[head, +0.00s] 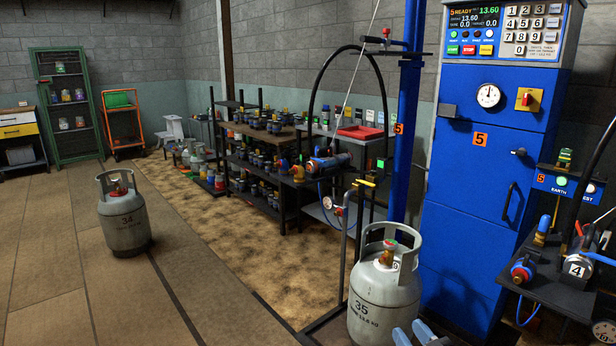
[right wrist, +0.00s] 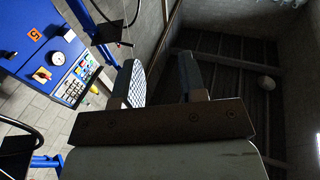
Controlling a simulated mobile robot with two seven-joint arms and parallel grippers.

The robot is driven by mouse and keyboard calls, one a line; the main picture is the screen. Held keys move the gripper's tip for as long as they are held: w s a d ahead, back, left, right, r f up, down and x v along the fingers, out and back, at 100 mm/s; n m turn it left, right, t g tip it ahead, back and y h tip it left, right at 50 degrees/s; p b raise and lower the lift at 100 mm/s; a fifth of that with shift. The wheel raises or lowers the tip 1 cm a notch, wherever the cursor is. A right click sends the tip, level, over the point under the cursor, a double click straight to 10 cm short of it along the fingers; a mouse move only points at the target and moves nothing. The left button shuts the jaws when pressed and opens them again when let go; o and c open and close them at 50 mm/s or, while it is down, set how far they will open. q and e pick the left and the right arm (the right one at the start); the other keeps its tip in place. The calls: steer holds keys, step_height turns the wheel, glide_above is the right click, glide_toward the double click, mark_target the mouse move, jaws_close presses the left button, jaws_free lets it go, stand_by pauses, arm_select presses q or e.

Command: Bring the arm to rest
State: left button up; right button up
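My right gripper (head: 412,333) shows only as two blue-grey fingertips at the bottom edge of the head view, in front of the lower right side of gas cylinder 35 (head: 377,300). In the right wrist view, the fingers of this gripper (right wrist: 162,82) stand apart with nothing between them. I cannot tell whether the fingertips touch the cylinder. My left gripper is not in view.
Cylinder 34 (head: 124,222) stands alone on the floor at left. The blue scale cabinet (head: 474,200) stands behind cylinder 35, beside a blue post (head: 405,140). A dark bench (head: 550,284) with valve fittings is at right. The left floor is mostly clear.

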steer(key=s+a+r+m+y, duration=0.1)
steer(key=s+a+r, duration=0.15)
steer(key=s, duration=0.45)
steer(key=s+a+r+y, duration=0.1)
steer(key=s+a+r, duration=0.15)
steer(key=s, duration=0.45)
steer(key=s+a+r+m+y, duration=0.1)
steer(key=s+a+r, duration=0.15)
steer(key=s, duration=0.45)
arm_select(q)
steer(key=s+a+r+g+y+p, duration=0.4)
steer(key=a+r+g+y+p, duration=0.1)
steer(key=p, duration=3.2)
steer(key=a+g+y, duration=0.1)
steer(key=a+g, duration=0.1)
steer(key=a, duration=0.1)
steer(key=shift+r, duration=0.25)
arm_select(e)
steer(key=s+d+r+g+h, duration=0.4)
steer(key=d+r+g+h, duration=0.1)
steer(key=d+g+h, duration=0.1)
steer(key=shift+s+d+g, duration=0.2)
steer(key=shift+d+g, duration=0.35)
steer(key=shift+g, duration=0.05)
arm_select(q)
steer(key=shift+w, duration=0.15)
arm_select(e)
steer(key=shift+w+a, duration=0.1)
